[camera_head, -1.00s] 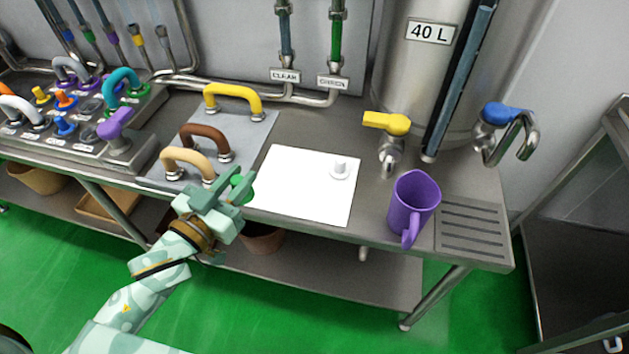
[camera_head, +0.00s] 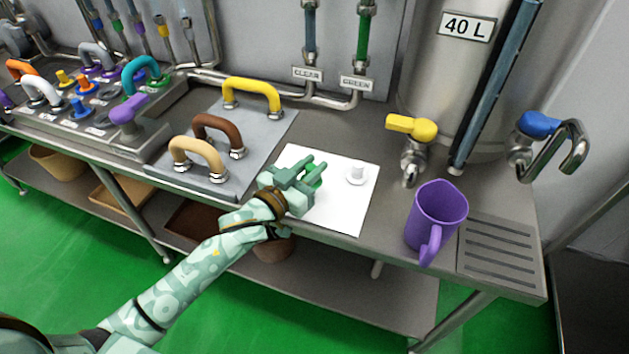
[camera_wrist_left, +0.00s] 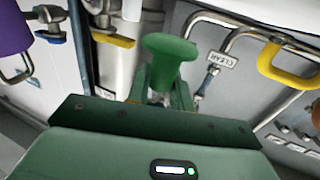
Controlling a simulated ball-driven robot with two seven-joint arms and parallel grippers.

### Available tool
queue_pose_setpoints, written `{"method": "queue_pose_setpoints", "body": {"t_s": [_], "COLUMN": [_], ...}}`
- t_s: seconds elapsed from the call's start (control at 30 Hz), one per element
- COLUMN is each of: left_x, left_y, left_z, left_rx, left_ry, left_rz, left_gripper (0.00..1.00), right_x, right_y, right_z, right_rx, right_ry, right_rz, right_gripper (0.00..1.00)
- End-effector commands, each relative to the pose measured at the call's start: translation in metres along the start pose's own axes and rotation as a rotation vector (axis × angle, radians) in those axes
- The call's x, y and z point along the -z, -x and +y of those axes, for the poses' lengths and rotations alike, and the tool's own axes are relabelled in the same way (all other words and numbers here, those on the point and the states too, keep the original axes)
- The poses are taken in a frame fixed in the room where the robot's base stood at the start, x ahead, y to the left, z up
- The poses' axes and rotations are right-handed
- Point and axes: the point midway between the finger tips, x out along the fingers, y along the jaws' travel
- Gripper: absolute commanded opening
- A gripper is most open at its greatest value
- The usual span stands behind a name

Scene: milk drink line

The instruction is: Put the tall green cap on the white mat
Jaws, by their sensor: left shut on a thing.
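The tall green cap (camera_wrist_left: 168,58) is held in my left gripper (camera_head: 311,172), with its flared end clear of the fingers in the left wrist view. In the head view only a bit of green (camera_head: 315,182) shows between the fingers; the rest is hidden. My left gripper is shut on the cap, over the left part of the white mat (camera_head: 342,210). I cannot tell how far above the mat the cap is. My right gripper is not in view.
A small white cap (camera_head: 357,174) stands on the mat's right half. A purple mug (camera_head: 436,215) stands right of the mat, before a yellow-handled tap (camera_head: 411,127). A grey plate with yellow, brown and tan handles (camera_head: 205,151) is at left. The mat's front right is bare.

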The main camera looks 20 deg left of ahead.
Motion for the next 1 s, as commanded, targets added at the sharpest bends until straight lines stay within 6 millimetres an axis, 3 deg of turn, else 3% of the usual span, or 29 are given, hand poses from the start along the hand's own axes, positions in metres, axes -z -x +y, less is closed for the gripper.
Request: {"method": "queue_pose_setpoints", "body": {"t_s": [0.23,0.6,0.63,0.7,1.0], "left_x": [-0.040,-0.041,-0.042,-0.041,-0.039], "left_y": [-0.006,-0.006,-0.006,-0.006,-0.006], "left_z": [0.003,0.003,0.003,0.003,0.003], "left_rx": [-0.001,0.000,0.000,-0.001,-0.001], "left_ry": [0.002,0.001,0.001,0.001,0.000], "left_rz": [-0.004,-0.001,-0.001,-0.001,0.000], "left_gripper": [0.00,0.00,0.24,0.43,0.43], "right_x": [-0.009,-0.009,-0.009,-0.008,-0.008], "right_y": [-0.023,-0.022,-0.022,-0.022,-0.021], "right_z": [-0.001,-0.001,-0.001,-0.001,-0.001], "right_rx": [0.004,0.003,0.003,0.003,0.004], "right_ry": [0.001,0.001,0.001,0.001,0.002], "right_rz": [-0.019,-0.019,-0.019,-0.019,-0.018], "right_gripper": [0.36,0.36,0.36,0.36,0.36]}}
